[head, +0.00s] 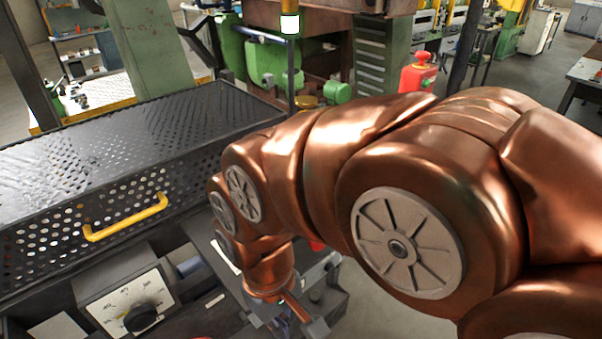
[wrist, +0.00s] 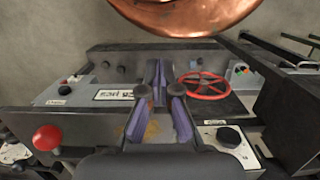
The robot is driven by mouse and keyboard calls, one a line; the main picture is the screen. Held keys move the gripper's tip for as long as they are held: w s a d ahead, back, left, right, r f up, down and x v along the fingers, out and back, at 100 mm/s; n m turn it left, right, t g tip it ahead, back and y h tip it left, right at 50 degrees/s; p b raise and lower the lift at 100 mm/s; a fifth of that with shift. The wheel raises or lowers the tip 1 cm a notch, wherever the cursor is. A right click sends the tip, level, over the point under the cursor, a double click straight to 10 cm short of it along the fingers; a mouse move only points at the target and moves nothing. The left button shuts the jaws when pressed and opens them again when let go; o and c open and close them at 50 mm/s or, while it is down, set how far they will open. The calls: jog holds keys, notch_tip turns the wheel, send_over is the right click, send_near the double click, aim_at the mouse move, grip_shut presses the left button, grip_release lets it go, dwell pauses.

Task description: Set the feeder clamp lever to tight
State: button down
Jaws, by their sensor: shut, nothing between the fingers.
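In the wrist view my gripper (wrist: 157,72) is shut and empty, its fingers reaching out over a grey machine panel (wrist: 90,119). A red ball knob (wrist: 47,138) stands at the panel's left; it may be the feeder clamp lever, but no tight mark can be read. My gripper is to the right of this knob and apart from it. In the head view my gripper (head: 300,310) points down at the lower middle, partly hidden by my copper arm. A bit of red (head: 317,244) shows behind the wrist; I cannot tell what it is.
A red handwheel (wrist: 203,87) is right of my fingers, with a dial box (wrist: 228,138) below it. In the head view a perforated guard (head: 110,185) with a yellow handle (head: 125,218) fills the left, above a dial box (head: 128,300).

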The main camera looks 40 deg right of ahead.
jog(key=shift+w, duration=0.1)
jog(key=w+d+r, duration=0.1)
jog(key=w, duration=0.2)
jog(key=w+r+n+t+b, duration=0.1)
jog(key=w+r, duration=0.1)
jog(key=w, duration=0.2)
jog(key=w+d+r+t+b, duration=0.1)
jog(key=w+r, duration=0.1)
jog(key=w, duration=0.2)
jog(key=shift+w+d+n, duration=0.2)
jog(key=shift+d+n, duration=0.1)
jog(key=shift+n, duration=0.1)
jog(key=w+d+r+t+b, duration=0.2)
jog(key=w+d+r, duration=0.2)
jog(key=w+d, duration=0.35)
jog(key=w+d+r+m+t+b, duration=0.1)
jog(key=w+d, duration=0.1)
jog(key=d, duration=0.8)
jog(key=w+d+r+b, duration=0.1)
jog(key=w+d, duration=0.1)
jog(key=d, duration=0.9)
jog(key=shift+w+d+r+m+t, duration=0.15)
jog(key=shift+r+m+t, duration=0.05)
jog(key=shift+m+t, duration=0.2)
